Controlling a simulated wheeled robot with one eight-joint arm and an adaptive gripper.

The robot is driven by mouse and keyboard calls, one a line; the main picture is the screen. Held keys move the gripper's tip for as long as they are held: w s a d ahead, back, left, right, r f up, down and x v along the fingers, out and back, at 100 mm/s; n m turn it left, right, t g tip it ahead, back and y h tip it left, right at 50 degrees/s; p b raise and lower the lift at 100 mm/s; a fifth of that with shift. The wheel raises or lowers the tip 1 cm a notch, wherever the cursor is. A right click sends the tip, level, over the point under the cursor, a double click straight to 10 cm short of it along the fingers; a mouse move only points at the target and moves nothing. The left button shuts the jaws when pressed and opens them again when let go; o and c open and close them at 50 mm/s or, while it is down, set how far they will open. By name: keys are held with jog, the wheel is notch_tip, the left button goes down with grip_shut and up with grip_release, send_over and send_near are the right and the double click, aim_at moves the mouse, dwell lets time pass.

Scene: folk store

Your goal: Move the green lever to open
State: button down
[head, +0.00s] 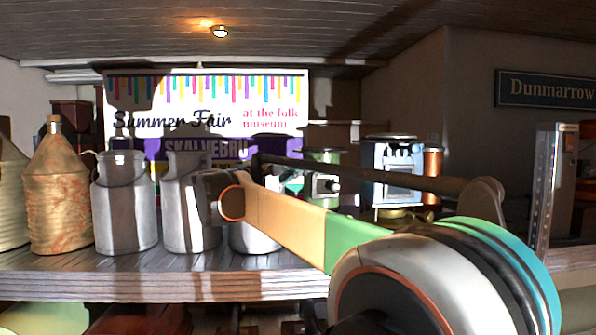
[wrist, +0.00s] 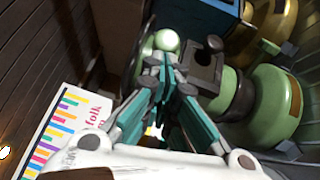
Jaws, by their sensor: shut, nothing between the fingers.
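A pale green round knob (wrist: 167,40), which looks like the end of the green lever, shows in the wrist view just beyond my fingertips. I cannot tell whether they touch it. My gripper (wrist: 166,68) has teal fingers closed together with nothing held. Beside the knob is a dark block with a round hole (wrist: 205,60), and a green rounded body (wrist: 272,105) lies to the right. In the head view a green cylinder (head: 325,157) stands behind my arm, and the lever cannot be made out there. The lever's shaft and lower part are hidden by my fingers.
Metal milk cans (head: 125,205) and a rusty can (head: 59,195) stand on the wooden shelf (head: 150,285) at left. A blue and silver stove (head: 397,165) and a copper cylinder (head: 432,165) stand right of the green cylinder. A Summer Fair banner (head: 205,90) hangs behind.

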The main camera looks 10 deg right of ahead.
jog(key=shift+d+t, duration=0.1)
jog(key=shift+t, duration=0.2)
jog(key=d+n+y, duration=0.1)
jog(key=s+d+t+y+b, duration=0.1)
jog(key=d+n+t+b, duration=0.1)
jog(key=shift+s+d+n+y, duration=0.15)
jog(key=shift+s+n+y, duration=0.15)
jog(key=shift+s+y, duration=0.1)
jog(key=shift+s+d+t+b, duration=0.2)
jog(key=shift+d+t+b, duration=0.15)
jog(key=shift+d, duration=0.8)
jog(key=shift+r, duration=0.1)
notch_tip(320, 180, up, 10)
send_over(318, 168)
jog(key=s+d, duration=0.1)
jog(key=s, duration=0.1)
jog(key=shift+w+d, duration=0.15)
jog(key=shift+w, duration=0.05)
